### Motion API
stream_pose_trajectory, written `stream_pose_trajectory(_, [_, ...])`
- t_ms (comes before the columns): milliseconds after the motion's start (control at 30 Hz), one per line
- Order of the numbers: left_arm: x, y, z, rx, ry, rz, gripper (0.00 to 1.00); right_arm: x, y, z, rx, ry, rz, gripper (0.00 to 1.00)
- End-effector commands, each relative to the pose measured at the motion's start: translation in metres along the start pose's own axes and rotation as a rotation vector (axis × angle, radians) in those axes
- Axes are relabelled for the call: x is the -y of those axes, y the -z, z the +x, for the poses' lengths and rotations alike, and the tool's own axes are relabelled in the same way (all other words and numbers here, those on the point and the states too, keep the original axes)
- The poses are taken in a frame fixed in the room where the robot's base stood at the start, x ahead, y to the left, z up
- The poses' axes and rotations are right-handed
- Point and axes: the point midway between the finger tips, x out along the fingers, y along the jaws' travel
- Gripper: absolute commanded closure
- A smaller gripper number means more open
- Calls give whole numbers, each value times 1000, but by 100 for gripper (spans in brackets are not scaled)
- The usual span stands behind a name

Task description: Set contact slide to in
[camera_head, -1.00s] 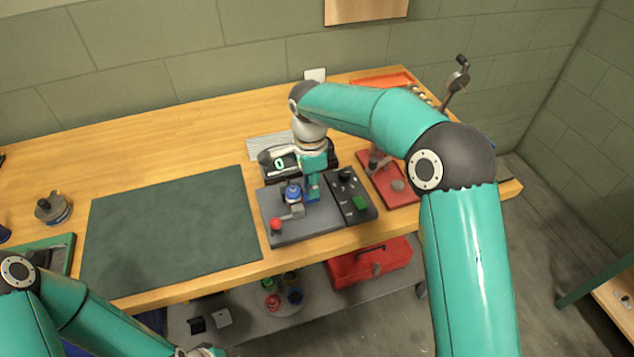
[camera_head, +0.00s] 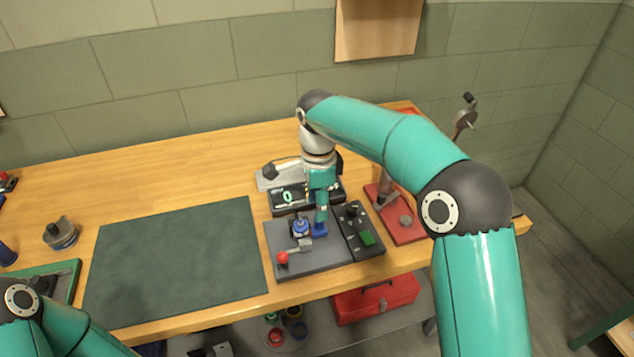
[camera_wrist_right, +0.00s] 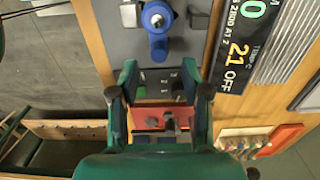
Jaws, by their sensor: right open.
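I cannot tell for sure which part is the contact slide. A dark control panel (camera_head: 358,230) with small black controls and a green button (camera_head: 367,238) sits on the bench. Beside it is a grey plate (camera_head: 280,240) with a blue handle (camera_head: 301,227) and a red-knobbed lever (camera_head: 282,258). My right gripper (camera_head: 321,222) hangs over the plate beside the control panel. In the right wrist view its fingers (camera_wrist_right: 158,75) are apart and empty, with the green button (camera_wrist_right: 157,76) seen between them and the blue handle (camera_wrist_right: 158,48) beyond. My left gripper is out of view.
A lit display box (camera_head: 282,208) stands behind the grey plate. A red-based device (camera_head: 410,235) is to the right of the control panel. A dark green mat (camera_head: 175,265) lies clear at left. A red toolbox (camera_head: 375,300) is below the bench.

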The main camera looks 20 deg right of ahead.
Motion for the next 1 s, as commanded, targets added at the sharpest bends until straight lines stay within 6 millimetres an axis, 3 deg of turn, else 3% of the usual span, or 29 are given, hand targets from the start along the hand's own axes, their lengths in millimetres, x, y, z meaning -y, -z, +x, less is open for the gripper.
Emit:
stream_pose_trajectory(200, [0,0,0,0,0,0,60,1,0,-42,2,2,-1,53])
stream_pose_trajectory(400, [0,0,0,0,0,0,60,1,0,-64,2,1,0,53])
stream_pose_trajectory(1000, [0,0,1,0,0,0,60,0,0,-67,2,-1,0,53])
